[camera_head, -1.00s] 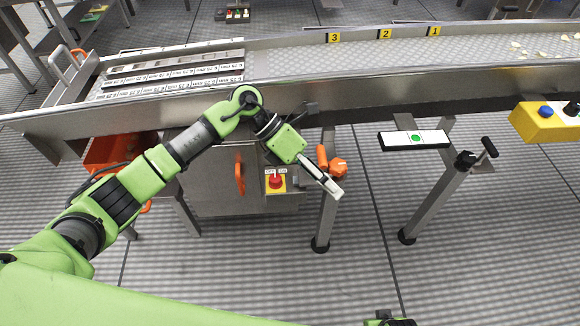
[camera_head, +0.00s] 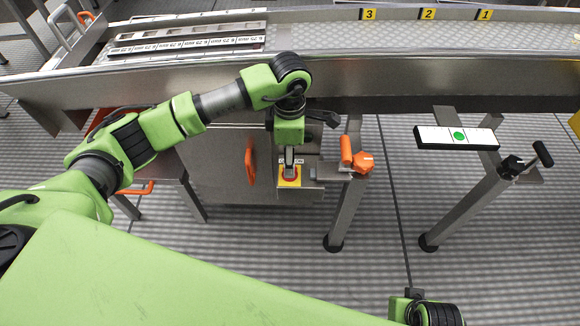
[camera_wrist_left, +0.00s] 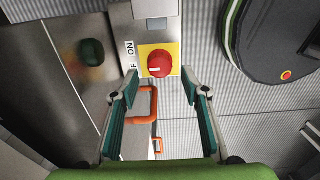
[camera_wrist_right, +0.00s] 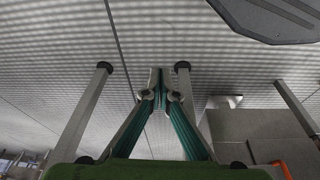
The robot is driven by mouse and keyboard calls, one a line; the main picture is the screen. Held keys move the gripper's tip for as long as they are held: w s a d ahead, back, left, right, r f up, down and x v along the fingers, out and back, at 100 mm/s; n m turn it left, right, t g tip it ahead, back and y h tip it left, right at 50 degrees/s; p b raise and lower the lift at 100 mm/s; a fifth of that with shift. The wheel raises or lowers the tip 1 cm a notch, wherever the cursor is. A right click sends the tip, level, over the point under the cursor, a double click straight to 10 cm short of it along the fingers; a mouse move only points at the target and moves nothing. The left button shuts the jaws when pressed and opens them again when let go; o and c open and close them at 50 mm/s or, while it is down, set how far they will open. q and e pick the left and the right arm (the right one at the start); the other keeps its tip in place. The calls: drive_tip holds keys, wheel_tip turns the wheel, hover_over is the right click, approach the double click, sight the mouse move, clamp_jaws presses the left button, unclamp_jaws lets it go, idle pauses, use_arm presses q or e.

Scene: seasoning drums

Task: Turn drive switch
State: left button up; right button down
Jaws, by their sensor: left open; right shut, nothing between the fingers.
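The drive switch is a red knob on a yellow plate. In the left wrist view the red knob (camera_wrist_left: 159,63) sits ahead of the fingertips, centred between them, with a white mark on its lower side. An OFF/ON label (camera_wrist_left: 130,62) is beside it, partly cut off by the finger. In the head view the yellow plate (camera_head: 291,182) is on the cabinet front, and my left gripper (camera_head: 289,168) is in front of it, hiding part of the knob. My left gripper is open and empty. In the right wrist view my right gripper (camera_wrist_right: 163,92) is shut and empty, pointing at bare floor.
An orange cabinet handle (camera_head: 250,160) is left of the switch. An orange clamp knob (camera_head: 362,162) on a table leg is to the right. The steel conveyor (camera_head: 400,75) runs above. A white panel with a green button (camera_head: 458,135) is at the right.

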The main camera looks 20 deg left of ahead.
use_arm(q)
drive_tip(key=shift+f, duration=1.95)
use_arm(e)
drive_tip(key=shift+r, duration=1)
use_arm(q)
drive_tip(key=c, duration=1.1)
